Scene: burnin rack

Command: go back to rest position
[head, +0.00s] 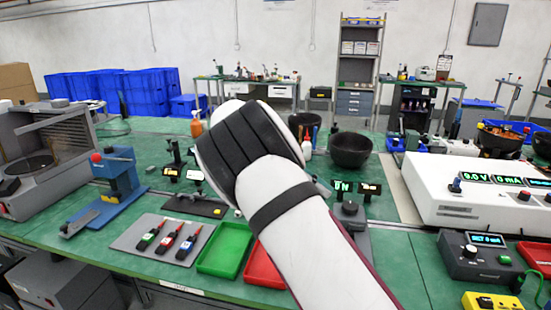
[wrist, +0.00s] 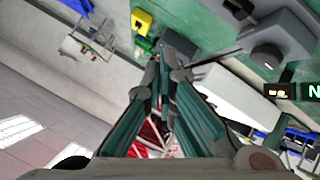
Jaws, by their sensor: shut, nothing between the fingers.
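My arm fills the middle of the head view, raised over the green workbench (head: 135,275), and hides part of it. My gripper is not visible in the head view. In the wrist view, my gripper (wrist: 165,62) has its two dark and green fingers drawn together at the tips. It is shut and holds nothing. The bench surface and some devices show beyond the tips.
A white power unit (head: 480,190) stands right. A black bowl (head: 350,150) stands behind my arm. Blue bins (head: 140,90) are at the back.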

